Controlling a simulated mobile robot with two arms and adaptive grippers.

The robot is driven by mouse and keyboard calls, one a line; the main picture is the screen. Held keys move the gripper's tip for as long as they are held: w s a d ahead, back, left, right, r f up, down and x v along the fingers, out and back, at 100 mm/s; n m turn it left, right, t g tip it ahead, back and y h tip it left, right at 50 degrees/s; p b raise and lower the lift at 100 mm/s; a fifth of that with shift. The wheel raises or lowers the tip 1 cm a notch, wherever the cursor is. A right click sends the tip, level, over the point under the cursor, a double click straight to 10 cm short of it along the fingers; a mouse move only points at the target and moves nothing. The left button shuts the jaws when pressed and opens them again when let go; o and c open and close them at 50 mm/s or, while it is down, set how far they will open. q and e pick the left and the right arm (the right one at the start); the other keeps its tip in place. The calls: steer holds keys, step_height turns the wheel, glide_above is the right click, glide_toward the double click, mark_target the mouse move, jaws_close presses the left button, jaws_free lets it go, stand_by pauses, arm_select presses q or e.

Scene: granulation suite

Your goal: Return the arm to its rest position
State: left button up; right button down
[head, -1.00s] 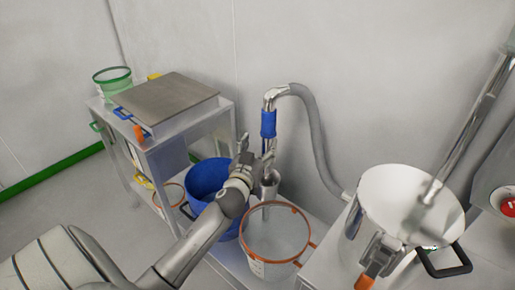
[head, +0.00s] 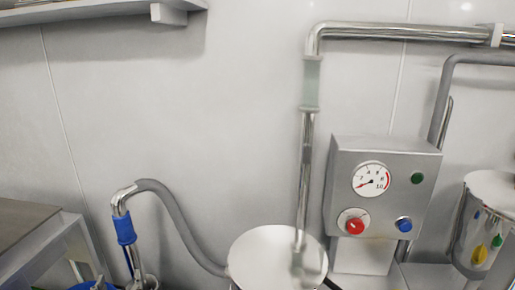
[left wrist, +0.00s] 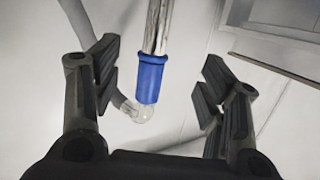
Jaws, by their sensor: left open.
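My left gripper (left wrist: 157,82) is open in the left wrist view, its two dark fingers spread wide with nothing held. A metal suction pipe with a blue sleeve (left wrist: 149,80) shows beyond and between the fingers, apart from both. My right gripper is in neither view.
A grey hose (head: 180,218) runs from the pipe to the lidded steel vessel (head: 262,258). A steel table (head: 30,225) is at left, and a steel container (head: 478,232) at right. A vertical pipe (head: 306,170) rises above the vessel.

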arm_select(q)
steer(key=s+d+f+m+g+h, duration=0.2)
steer(key=s+d+f+g, duration=0.3)
steer(key=s, duration=0.4)
steer(key=s+d+f+m+g+h, duration=0.25)
steer(key=s+d, duration=0.35)
steer(key=s, duration=0.4)
steer(key=s+d+f+m+g+h, duration=0.1)
steer(key=s+d+f+g, duration=0.4)
steer(key=s, duration=0.4)
steer(key=s+d+x, duration=0.1)
steer(key=s+x, duration=0.1)
steer(key=x, duration=0.9)
steer(key=s+f+x, duration=0.1)
steer(key=s+x, duration=0.2)
steer(key=x, duration=0.9)
steer(key=s+a+f+g, duration=0.1)
steer(key=s+a+f, duration=0.1)
steer(key=s+f, duration=1.5)
steer(key=shift+s+a+m+p, duration=0.35)
steer(key=shift+a+p, duration=0.05)
steer(key=shift+p, duration=0.05)
steer(key=shift+f, duration=0.1)
